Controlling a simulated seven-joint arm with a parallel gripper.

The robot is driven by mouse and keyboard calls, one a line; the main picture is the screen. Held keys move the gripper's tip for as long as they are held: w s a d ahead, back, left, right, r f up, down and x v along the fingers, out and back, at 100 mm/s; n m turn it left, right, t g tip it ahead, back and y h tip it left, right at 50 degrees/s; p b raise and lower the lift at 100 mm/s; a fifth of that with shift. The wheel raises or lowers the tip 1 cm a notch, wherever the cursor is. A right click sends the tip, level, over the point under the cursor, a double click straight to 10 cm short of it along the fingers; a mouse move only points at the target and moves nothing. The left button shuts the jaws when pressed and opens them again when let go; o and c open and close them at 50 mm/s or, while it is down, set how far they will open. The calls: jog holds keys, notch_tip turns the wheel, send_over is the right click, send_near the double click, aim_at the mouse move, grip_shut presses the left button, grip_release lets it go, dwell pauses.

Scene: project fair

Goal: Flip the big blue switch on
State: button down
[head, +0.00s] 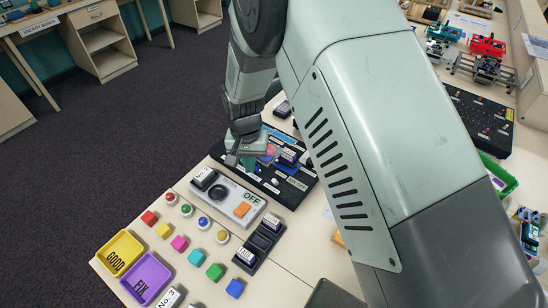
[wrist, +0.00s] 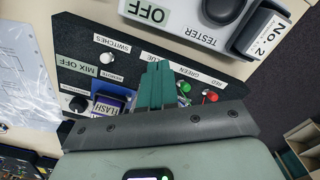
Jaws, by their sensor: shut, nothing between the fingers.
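The black switch panel (head: 282,193) lies on the table in the head view, partly behind my arm. It also shows in the wrist view (wrist: 75,70), with labels for switches, blue, green and red. My gripper (wrist: 155,78) is shut and empty, its teal fingers over the panel by the partly covered blue label. In the head view the gripper (head: 248,161) is low over the panel's far left part. I cannot tell whether the fingertips touch anything. The fingers hide whatever is by the blue label; I cannot make out the big blue switch or its position.
A red knob (wrist: 211,97) and a green knob (wrist: 185,87) are close beside the fingers. A blue piece labelled flash (wrist: 108,104) is on their other side. The tester box (head: 238,208) lies in front of the panel. Coloured cubes and trays are nearer the table edge.

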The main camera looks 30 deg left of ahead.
jog(key=shift+f, duration=0.15)
jog(key=shift+f, duration=0.5)
jog(key=shift+w, duration=0.55)
jog(key=shift+w+d+f, duration=0.1)
jog(key=shift+w, duration=0.05)
jog(key=shift+s, duration=0.2)
notch_tip(320, 180, up, 7)
dwell(0.5)
jog(key=shift+s, duration=0.1)
dwell(0.4)
